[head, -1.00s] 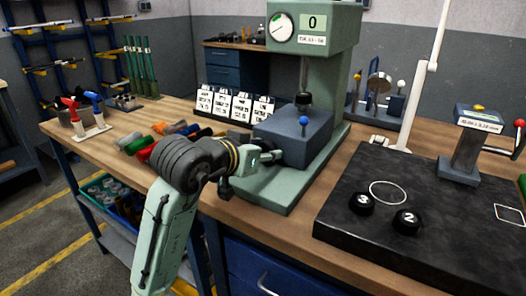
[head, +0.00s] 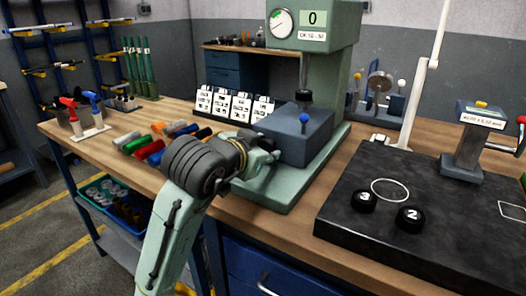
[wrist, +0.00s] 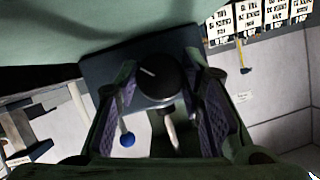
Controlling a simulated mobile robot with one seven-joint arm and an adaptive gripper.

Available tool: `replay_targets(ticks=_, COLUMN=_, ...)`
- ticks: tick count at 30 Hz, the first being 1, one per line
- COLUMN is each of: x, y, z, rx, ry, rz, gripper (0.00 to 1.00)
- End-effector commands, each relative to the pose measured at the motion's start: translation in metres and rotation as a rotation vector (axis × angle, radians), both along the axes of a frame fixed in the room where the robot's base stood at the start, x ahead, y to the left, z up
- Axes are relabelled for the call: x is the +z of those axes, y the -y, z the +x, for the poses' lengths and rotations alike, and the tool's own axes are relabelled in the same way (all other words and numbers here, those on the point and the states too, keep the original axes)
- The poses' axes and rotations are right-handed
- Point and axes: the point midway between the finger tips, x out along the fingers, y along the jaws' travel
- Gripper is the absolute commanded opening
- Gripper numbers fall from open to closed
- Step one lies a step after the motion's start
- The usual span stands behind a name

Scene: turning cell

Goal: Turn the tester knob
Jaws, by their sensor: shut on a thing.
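The tester is a green press with a round dial (head: 281,23), a display (head: 313,18) reading 0 and a blue-grey block (head: 297,136) on its base. A blue ball handle (head: 304,118) is on the block, and it also shows in the wrist view (wrist: 127,139). The black round knob (wrist: 158,80) with a white mark line is on the block's face in the wrist view. My gripper (wrist: 161,90) is shut on the knob, with a purple-padded finger on each side. In the head view my wrist hides the knob.
White cards (head: 239,105) stand behind the arm, and several coloured handles (head: 155,150) lie left of it. A black plate (head: 340,210) with black weights marked 3 and 2 is at right. Bare wood (head: 240,220) shows in front of the tester.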

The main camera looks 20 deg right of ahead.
Motion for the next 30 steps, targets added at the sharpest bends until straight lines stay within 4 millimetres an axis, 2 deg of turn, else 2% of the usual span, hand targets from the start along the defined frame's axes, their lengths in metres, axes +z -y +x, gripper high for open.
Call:
replay_targets(ticks=1, x=0.000, y=0.000, z=0.000, rx=0.000, ry=-0.001, rz=-0.001, gripper=0.08)
replay_targets(ticks=2, x=0.000, y=0.000, z=0.000, rx=0.000, ry=-0.001, rz=-0.001, gripper=0.36)
replay_targets(ticks=10, x=0.000, y=0.000, z=0.000, rx=0.000, ry=-0.002, rz=-0.001, gripper=0.54)
replay_targets(ticks=22, x=0.003, y=-0.004, z=-0.004, rx=0.001, ry=-0.001, rz=-0.001, gripper=0.55)
replay_targets(ticks=30, x=0.022, y=-0.037, z=-0.036, rx=0.003, ry=0.004, rz=-0.002, gripper=0.55)
